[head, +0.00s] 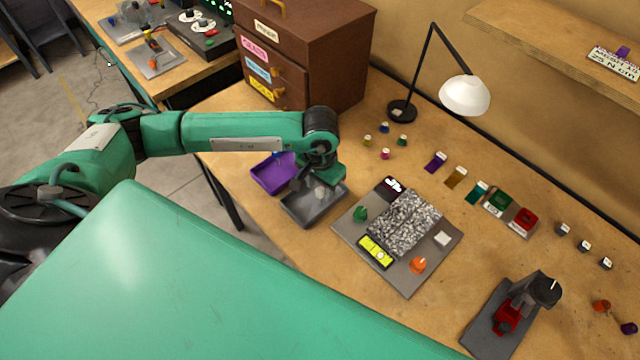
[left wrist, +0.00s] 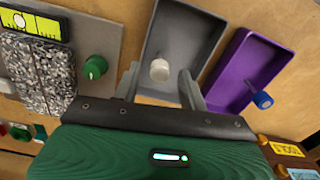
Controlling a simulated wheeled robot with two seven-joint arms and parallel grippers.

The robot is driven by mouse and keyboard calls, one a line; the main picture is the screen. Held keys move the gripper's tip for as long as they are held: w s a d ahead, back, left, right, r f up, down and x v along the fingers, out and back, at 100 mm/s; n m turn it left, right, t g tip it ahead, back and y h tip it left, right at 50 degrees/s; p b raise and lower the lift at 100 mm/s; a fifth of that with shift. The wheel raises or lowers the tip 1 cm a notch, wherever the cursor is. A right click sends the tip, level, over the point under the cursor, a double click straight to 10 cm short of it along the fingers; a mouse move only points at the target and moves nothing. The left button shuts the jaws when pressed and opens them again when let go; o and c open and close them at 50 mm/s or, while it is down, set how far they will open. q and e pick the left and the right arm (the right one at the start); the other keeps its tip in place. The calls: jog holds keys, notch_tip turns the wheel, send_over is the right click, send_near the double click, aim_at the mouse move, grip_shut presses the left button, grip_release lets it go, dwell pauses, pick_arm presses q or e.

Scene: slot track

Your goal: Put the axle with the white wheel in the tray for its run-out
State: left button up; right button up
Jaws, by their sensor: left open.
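The white wheel (left wrist: 159,70) shows over the grey tray (left wrist: 205,25) in the left wrist view; its axle is barely visible. In the head view the wheel (head: 320,191) is small, inside the outline of the grey tray (head: 296,211). My left gripper (head: 322,184) is above this tray. Its fingers (left wrist: 160,84) are open, one on each side of the white wheel in the picture, with visible gaps. I cannot tell the wheel's exact height or contact with the tray floor. My right gripper is not in view.
A purple tray (head: 268,184) beside the grey one holds an axle with a blue wheel (left wrist: 262,100). A grey board (head: 410,279) with a speckled strip and a green knob (head: 361,213) lies to the right. A lamp (head: 464,96) and brown drawers (head: 325,40) stand behind.

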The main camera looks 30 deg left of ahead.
aim_at(320, 191)
pick_arm(q)
jog(key=shift+w+r, duration=0.1)
jog(key=shift+r, duration=0.3)
notch_tip(320, 191, up, 11)
jog(key=b, duration=0.3)
jog(key=shift+r+b, duration=0.2)
jog(key=shift+b, duration=0.15)
jog(key=shift+s+f, duration=0.1)
jog(key=shift+s, duration=0.1)
